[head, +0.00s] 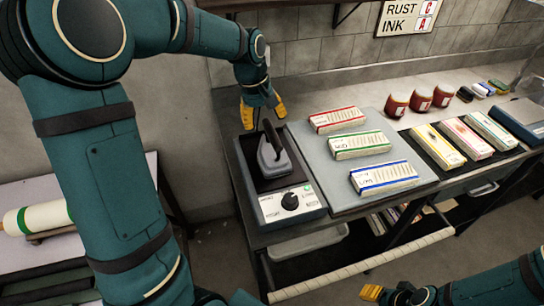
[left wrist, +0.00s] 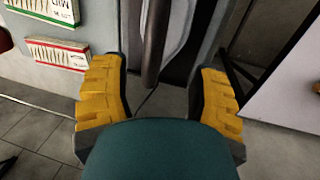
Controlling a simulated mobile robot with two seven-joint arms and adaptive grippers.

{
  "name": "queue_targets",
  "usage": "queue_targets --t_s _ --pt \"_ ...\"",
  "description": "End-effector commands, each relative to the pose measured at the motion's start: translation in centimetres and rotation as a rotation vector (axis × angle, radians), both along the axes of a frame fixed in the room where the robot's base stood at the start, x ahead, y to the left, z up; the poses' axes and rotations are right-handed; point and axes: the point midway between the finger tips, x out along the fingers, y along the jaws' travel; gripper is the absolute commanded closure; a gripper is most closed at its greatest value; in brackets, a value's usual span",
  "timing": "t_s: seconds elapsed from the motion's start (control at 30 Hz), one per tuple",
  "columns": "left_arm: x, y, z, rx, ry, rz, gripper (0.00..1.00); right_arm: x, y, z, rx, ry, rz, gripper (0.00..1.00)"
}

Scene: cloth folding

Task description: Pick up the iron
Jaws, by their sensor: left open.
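The iron (head: 276,158) is grey with a dark handle and stands on the dark plate of a heating unit (head: 305,209) with a black knob, at the left end of the bench. My left gripper (head: 263,112) is open at the far end of the iron, with its yellow fingers apart. In the left wrist view, the dark handle of the iron (left wrist: 155,45) shows ahead, between the lines of the two open fingers (left wrist: 160,92). No contact shows. My right gripper (head: 372,292) is low at the bottom edge; only a yellow fingertip shows clearly, so its opening is unclear.
A grey board (head: 345,205) with several labelled boxes lies right of the heating unit. Red jars (head: 397,106) stand behind, near the tiled wall. A rail (head: 362,264) runs along the bench front. A side table (head: 100,185) with a roller stands at left.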

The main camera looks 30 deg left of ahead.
Motion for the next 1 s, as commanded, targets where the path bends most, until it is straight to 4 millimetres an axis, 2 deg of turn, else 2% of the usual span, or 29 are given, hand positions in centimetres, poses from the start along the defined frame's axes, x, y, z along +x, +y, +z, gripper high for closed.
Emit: queue_targets --t_s 0.1,0.37,0.7,1.0 --pt "0.2 -0.2 -1.4 0.000 0.000 0.000 0.40 -0.1 0.0 -0.3 0.000 0.002 0.002 0.53" --pt "0.6 -0.4 -2.7 0.000 0.000 -0.001 0.40 -0.2 0.1 -0.5 0.001 0.004 0.004 0.53" --pt "1.8 -1.1 -6.8 -0.001 0.001 0.000 0.40 -0.4 0.1 -1.4 0.003 0.009 0.008 0.53" --pt "1.8 -1.2 -6.8 0.000 -0.002 -0.001 0.40 -0.5 0.1 -1.3 0.003 0.010 0.008 0.53"
